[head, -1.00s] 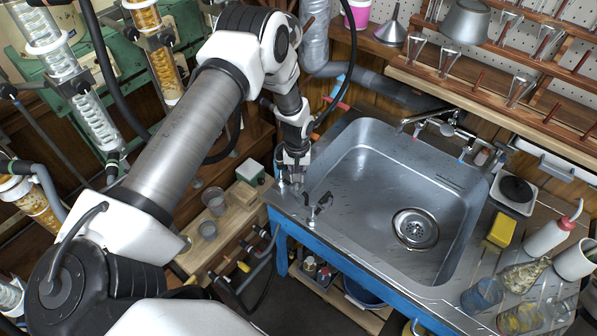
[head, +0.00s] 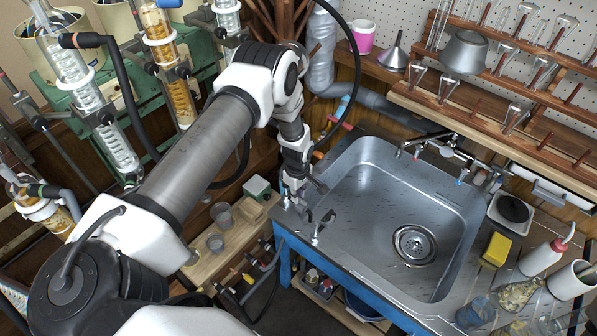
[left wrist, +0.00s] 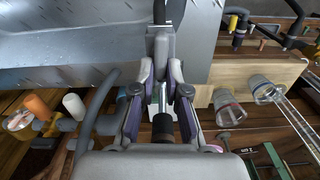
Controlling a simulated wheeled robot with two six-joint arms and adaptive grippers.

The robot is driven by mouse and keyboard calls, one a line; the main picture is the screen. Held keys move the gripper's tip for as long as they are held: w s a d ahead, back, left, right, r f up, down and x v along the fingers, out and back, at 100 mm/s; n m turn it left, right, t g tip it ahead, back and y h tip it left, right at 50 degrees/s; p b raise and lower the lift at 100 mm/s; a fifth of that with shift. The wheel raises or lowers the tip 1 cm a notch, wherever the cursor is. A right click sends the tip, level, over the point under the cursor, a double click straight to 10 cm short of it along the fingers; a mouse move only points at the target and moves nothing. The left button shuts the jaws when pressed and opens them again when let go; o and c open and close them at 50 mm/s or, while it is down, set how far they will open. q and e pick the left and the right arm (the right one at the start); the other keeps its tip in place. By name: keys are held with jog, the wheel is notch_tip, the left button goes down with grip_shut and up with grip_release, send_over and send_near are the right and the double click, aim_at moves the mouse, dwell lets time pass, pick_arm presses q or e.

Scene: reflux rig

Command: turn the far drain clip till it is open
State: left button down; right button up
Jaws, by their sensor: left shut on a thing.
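The sink (head: 395,190) is a steel basin in a grey deck. Two drain clips stand at its left front corner. The near clip (head: 316,231), chrome with dark levers, stands free just to the right of my left gripper (head: 297,203). My left gripper points down at the far clip's place and is shut on it; the fingers hide most of that clip. In the left wrist view the fingers (left wrist: 164,60) close together over the deck, with a silver rod and a black part between them. Whether the clip is open cannot be seen. My right gripper is out of view.
A wooden shelf with grey cups (head: 215,243) and a small green-grey box (head: 256,187) lies left of the deck. Hoses with valves (head: 240,282) run below. The tap (head: 445,150) is at the sink's back. A yellow sponge (head: 496,249) and glassware stand at right.

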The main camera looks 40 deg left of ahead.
pick_arm(q)
jog(key=shift+s+n+p, duration=0.15)
jog(key=shift+n+p, duration=0.15)
jog(key=shift+n, duration=0.3)
jog(key=c, duration=1.2)
grip_release()
notch_tip(320, 180, up, 12)
jog(key=shift+f, duration=0.1)
